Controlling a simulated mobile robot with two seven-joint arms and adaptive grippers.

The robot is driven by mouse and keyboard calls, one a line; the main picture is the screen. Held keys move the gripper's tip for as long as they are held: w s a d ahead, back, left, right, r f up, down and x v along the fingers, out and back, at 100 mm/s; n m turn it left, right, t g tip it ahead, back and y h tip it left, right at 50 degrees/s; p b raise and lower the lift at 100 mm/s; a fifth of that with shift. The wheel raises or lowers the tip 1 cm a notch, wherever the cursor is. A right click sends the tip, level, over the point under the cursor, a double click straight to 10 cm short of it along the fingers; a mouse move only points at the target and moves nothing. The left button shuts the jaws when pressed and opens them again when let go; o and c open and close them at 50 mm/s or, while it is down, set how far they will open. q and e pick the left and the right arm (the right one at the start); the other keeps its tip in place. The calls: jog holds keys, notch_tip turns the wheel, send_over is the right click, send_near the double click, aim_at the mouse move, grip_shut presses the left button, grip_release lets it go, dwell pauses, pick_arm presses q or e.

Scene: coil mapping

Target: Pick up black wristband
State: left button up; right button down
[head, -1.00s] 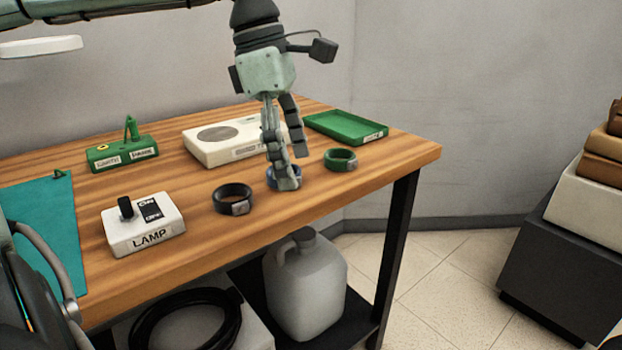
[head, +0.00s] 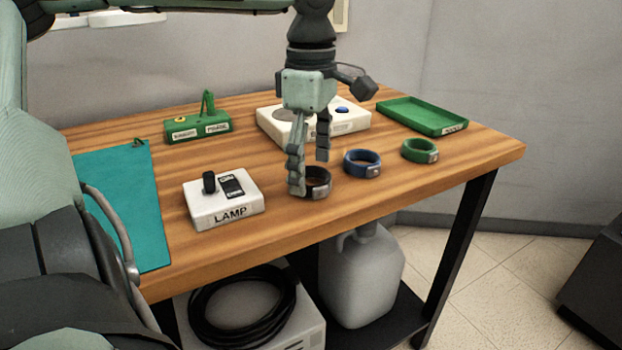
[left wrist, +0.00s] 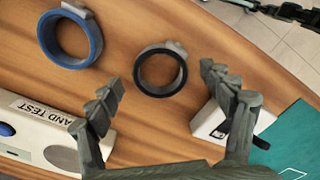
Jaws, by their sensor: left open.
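The black wristband (head: 321,184) lies on the wooden table, to the left of the blue wristband (head: 362,163). In the left wrist view the black wristband (left wrist: 161,71) sits between and just beyond the spread fingertips. My left gripper (head: 310,175) is open and empty, pointing down above the black wristband; one finger hides its left side in the head view. The left gripper (left wrist: 160,85) also shows its two fingers apart in the left wrist view. My right gripper is not in view.
A green wristband (head: 420,151) and a green tray (head: 424,116) are on the right. A white LAMP switch box (head: 223,200) stands close at left, near a teal mat (head: 120,205). A white device (head: 345,122) and a green stand (head: 197,127) are behind.

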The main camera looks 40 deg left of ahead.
pick_arm(q)
jog(key=shift+f, duration=0.2)
jog(key=c, duration=1)
jog(key=shift+r, duration=0.1)
jog(key=shift+c, duration=0.2)
